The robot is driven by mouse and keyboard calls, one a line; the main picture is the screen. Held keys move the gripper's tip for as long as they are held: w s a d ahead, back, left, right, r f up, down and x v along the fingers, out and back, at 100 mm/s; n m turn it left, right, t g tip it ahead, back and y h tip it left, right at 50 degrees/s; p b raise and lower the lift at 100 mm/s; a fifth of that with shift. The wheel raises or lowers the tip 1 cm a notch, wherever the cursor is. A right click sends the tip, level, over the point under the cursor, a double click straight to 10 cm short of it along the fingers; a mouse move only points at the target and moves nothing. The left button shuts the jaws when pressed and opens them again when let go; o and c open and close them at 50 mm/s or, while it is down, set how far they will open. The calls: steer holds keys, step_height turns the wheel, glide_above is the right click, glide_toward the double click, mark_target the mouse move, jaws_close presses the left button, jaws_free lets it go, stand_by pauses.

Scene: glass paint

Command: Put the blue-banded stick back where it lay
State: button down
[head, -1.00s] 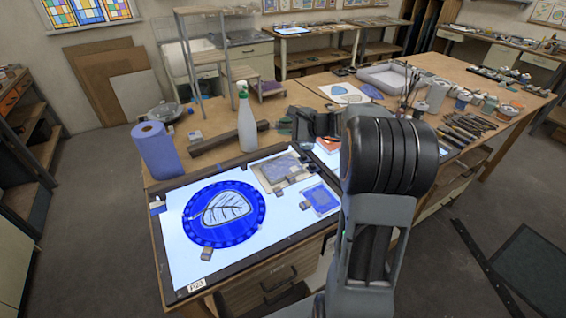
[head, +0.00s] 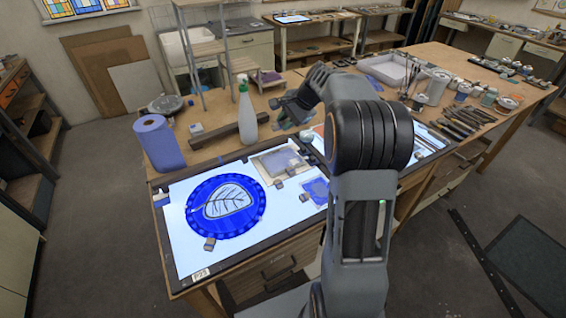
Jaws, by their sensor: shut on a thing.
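My gripper (head: 287,112) is in the head view, at the end of my bent arm, over the workbench behind the framed glass piece. It is small and dark here and partly blends with my wrist. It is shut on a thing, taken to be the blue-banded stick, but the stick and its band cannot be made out. Several tools and brushes (head: 458,122) lie in a row on the right part of the bench. I cannot tell which spot there is the stick's.
The light panel (head: 180,240) carries a blue round glass piece (head: 225,205) with a leaf drawing. A spray bottle (head: 247,115), a blue roll (head: 158,142) and a dark bar (head: 215,136) stand or lie behind it. A white tray (head: 390,70) is at the back.

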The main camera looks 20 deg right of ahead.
steer(key=n+g+h, duration=0.2)
steer(key=g+h, duration=0.1)
steer(key=shift+w+a, duration=0.1)
steer(key=shift+a, duration=0.05)
steer(key=shift+n+g+h, duration=0.4)
steer(key=shift+g+h, duration=0.2)
steer(key=shift+h, duration=0.3)
